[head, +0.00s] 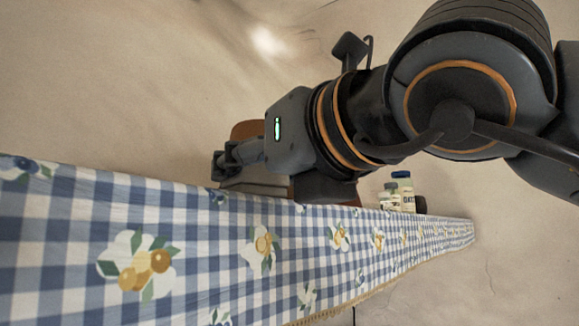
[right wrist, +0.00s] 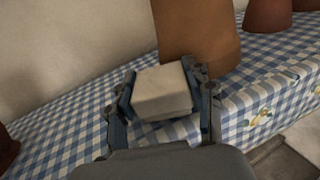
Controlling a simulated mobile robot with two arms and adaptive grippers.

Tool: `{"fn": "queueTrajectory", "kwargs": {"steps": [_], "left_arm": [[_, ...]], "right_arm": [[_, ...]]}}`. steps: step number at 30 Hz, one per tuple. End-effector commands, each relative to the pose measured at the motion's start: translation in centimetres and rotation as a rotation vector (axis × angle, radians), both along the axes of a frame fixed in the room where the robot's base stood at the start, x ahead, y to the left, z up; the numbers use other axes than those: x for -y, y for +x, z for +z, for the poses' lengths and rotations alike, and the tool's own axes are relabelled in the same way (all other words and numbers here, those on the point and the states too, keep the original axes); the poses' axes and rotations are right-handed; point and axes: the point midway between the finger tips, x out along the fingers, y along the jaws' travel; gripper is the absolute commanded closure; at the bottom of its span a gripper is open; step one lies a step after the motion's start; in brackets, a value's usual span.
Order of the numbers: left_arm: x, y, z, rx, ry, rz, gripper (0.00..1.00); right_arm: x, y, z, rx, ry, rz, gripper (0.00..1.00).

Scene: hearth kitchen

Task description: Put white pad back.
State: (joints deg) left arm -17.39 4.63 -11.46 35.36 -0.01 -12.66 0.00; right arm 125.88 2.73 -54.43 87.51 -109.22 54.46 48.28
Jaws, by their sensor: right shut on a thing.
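The white pad (right wrist: 163,92) is a small pale block between the two fingers of my right gripper (right wrist: 160,74) in the right wrist view. The fingers press on its left and right sides, so the gripper is shut on it. The pad appears over the blue-and-white checked cloth; I cannot tell whether it touches the cloth. My left gripper is in neither view.
The checked cloth (head: 190,240) covers a long shelf against a plain wall. A large brown pot (right wrist: 195,35) stands just beyond the pad, with another pot (right wrist: 268,14) to its right. White bottles with blue caps (head: 403,190) stand farther along the shelf.

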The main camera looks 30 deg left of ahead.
Motion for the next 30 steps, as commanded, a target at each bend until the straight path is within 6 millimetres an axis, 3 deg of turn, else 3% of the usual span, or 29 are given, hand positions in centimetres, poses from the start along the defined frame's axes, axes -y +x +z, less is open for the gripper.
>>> {"fn": "queueTrajectory", "kwargs": {"steps": [6,7,10,23,30], "left_arm": [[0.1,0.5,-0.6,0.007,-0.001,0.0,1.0],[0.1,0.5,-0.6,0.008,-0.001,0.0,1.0],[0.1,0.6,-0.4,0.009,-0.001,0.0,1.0],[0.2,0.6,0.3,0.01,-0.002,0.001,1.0],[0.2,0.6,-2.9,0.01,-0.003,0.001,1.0]], "right_arm": [[0.0,0.0,-0.4,0.0,0.001,0.0,0.82],[0.0,0.0,-0.4,0.0,0.0,0.0,0.46],[0.0,0.0,-0.3,0.0,0.0,0.0,0.26],[0.0,0.0,0.3,0.001,0.0,0.0,0.25],[4.0,-1.9,-0.3,0.002,0.004,-0.002,0.25]]}}
